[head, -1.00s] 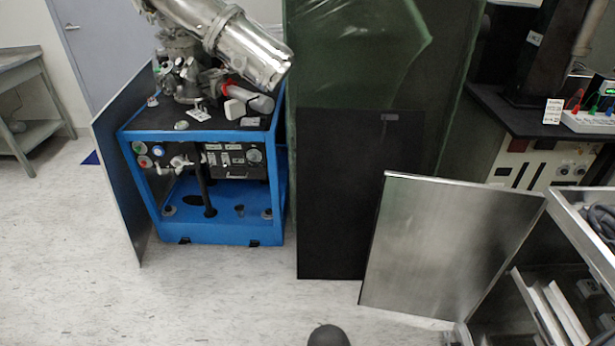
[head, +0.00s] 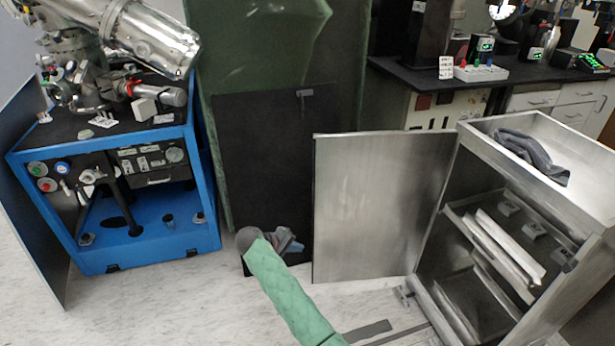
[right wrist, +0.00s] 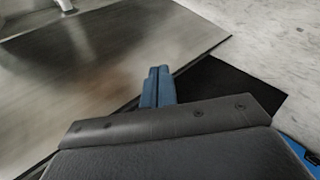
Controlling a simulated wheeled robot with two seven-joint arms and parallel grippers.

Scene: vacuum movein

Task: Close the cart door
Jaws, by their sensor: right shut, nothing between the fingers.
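The metal cart (head: 590,255) stands at the right in the head view, its front open. Its flat steel door (head: 380,205) is swung wide open to the left of the cart. My right arm comes up from the bottom of the head view, and its gripper (head: 290,243) is just left of the door's free edge. In the right wrist view the shut, empty blue fingers (right wrist: 157,84) appear over the edge of the door (right wrist: 110,60). I cannot tell whether they touch it. My left gripper does not show.
A blue-framed machine cart (head: 160,240) with a metal chamber on top stands at the left. A dark panel (head: 265,150) leans before a green curtain (head: 260,50) behind the door.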

